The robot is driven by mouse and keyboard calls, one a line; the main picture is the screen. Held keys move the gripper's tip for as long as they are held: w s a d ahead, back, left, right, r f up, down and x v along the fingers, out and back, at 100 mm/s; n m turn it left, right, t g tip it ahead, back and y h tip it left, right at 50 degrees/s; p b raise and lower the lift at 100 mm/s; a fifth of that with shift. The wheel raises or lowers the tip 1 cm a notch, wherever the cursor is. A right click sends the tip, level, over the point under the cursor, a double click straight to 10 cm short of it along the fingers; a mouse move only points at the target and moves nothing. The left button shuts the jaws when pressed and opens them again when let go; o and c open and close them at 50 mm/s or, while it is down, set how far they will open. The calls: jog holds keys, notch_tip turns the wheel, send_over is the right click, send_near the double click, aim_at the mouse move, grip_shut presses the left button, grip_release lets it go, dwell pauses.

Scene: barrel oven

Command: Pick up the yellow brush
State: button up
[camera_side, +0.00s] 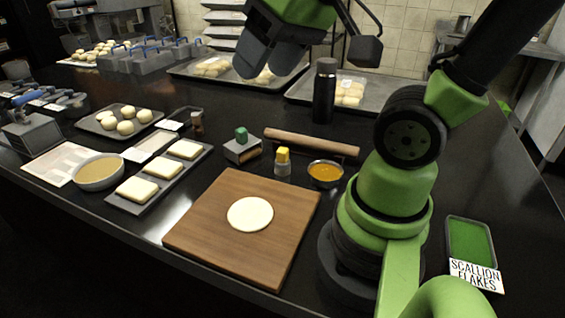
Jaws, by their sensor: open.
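The yellow brush (282,155) shows as a small yellow block on top of a short pale grey body. It stands upright on the black counter, just behind the wooden board and left of a bowl of orange sauce. My gripper (262,66) is at the top of the picture, high above the counter. Its dark grey jaws are open and hang apart from the brush, up and behind it in the picture. I see nothing held between them. The upper part of the gripper is cut off by the frame edge.
A green-topped item (241,139) stands left of the brush. A rolling pin (311,143) lies behind it and the sauce bowl (325,173) is to its right. A tall black bottle (324,92) stands further back. The wooden board (205,215) holds a flat dough round.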

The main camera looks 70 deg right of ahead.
jog(key=w+d+f+g+h, duration=0.1)
jog(key=w+d+f+g, duration=0.15)
jog(key=w+d, duration=0.2)
jog(key=n+g, duration=0.4)
send_over(283, 150)
jog(key=f, duration=1.4)
jog(key=shift+w+d+f, duration=0.3)
jog(key=shift+f, duration=0.05)
notch_tip(283, 150, down, 4)
jog(key=shift+f, duration=0.2)
jog(key=f, duration=0.5)
jog(key=shift+s+a+f, duration=0.2)
jog(key=shift+a+f, duration=0.05)
jog(key=shift+f, duration=0.1)
jog(key=c, duration=1)
